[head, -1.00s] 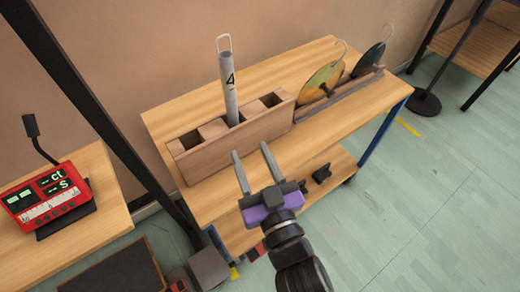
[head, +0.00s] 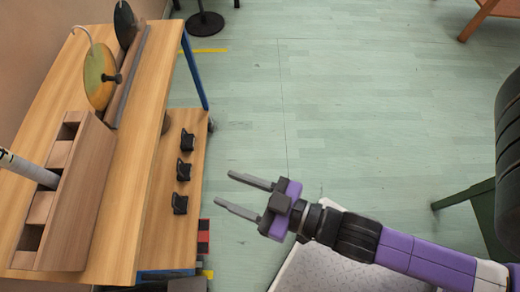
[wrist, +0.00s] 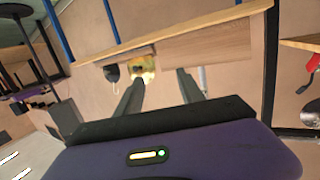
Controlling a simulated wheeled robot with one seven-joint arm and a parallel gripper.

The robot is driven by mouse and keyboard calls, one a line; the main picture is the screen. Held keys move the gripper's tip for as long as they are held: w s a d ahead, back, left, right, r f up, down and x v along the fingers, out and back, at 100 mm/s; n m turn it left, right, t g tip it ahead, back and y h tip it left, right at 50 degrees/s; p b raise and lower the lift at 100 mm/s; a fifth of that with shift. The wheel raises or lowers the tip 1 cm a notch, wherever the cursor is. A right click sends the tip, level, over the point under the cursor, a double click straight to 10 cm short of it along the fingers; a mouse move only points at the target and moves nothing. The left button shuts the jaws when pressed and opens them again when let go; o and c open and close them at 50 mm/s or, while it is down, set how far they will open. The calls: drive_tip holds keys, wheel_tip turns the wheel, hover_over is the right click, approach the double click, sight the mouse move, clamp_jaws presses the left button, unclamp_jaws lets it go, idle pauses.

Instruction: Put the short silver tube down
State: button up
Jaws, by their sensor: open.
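A silver tube (head: 30,168) stands in a slot of the wooden block rack (head: 82,200) at the left of the head view. Its upper end is cut off by the picture edge. In the wrist view a thin grey tube (wrist: 202,80) shows by the block, beside one finger. My gripper (head: 223,188) is open with nothing between its fingers. It is over the floor, right of the bench and well apart from the tube. Both open fingers also show in the wrist view (wrist: 160,77).
The wooden bench (head: 140,110) also bears a brass disc (head: 98,75) and a dark disc (head: 124,25) in a grooved holder. Small black holders (head: 183,170) line its lower shelf. Open green floor (head: 350,100) lies to the right. A dark green object (head: 475,212) stands at far right.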

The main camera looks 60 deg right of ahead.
drive_tip(key=s+d+r+h, duration=0.1)
drive_tip(key=s+d, duration=0.2)
drive_tip(key=s, duration=0.2)
drive_tip(key=s+d+r+m+g+h, duration=0.1)
drive_tip(key=s+d, duration=0.2)
drive_tip(key=s, duration=0.3)
drive_tip(key=shift+r+m+h, duration=0.25)
drive_tip(key=shift+m+h, duration=0.05)
drive_tip(key=shift+h, duration=0.1)
wheel_tip(320, 180, up, 8)
drive_tip(key=p, duration=0.8)
